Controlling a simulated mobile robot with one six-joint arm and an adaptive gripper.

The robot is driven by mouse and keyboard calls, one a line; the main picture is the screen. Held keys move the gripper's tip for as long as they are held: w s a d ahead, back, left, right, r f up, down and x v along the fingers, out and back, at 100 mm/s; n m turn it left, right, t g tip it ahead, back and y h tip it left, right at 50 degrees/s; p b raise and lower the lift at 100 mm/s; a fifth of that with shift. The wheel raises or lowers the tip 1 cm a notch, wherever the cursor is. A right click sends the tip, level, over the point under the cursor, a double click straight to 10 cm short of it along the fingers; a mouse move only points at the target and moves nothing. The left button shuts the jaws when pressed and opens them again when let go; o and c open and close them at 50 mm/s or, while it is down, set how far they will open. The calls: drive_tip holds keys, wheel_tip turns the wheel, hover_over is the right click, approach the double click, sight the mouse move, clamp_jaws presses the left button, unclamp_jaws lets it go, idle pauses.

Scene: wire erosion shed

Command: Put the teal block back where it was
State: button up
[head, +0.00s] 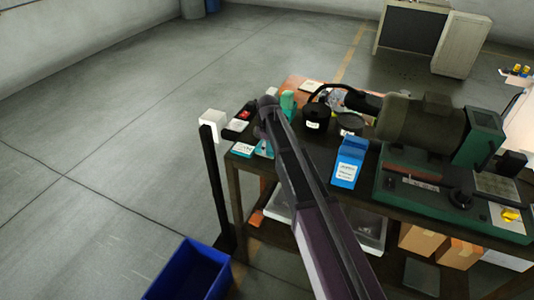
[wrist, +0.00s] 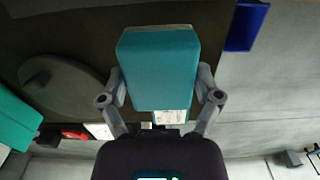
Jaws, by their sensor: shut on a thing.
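The teal block (wrist: 158,68) is between the two grey fingers of my gripper (wrist: 162,82) in the wrist view. The fingers press on its two sides, and its broad teal face shows. In the head view a small teal patch (head: 264,148) shows beside my arm, over the left end of the dark bench (head: 315,165); it looks like the same block, partly hidden by the arm. My gripper is mostly hidden there. I cannot tell whether the block touches the bench top.
A teal-green object (head: 287,101) stands behind my arm. Black round pots (head: 316,116), a blue box (head: 348,162) and a green-based machine (head: 430,125) are to the right. Small red and white items lie at left. A white-topped post (head: 213,117) and blue bin (head: 190,272) stand nearby.

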sight(268, 146)
drive_tip(key=shift+f+b, duration=0.45)
drive_tip(key=shift+f, duration=0.4)
drive_tip(key=shift+f, duration=0.15)
drive_tip(key=o, duration=0.8)
drive_tip(key=shift+r, duration=0.25)
wheel_tip(268, 146, up, 12)
drive_tip(key=p, duration=1.2)
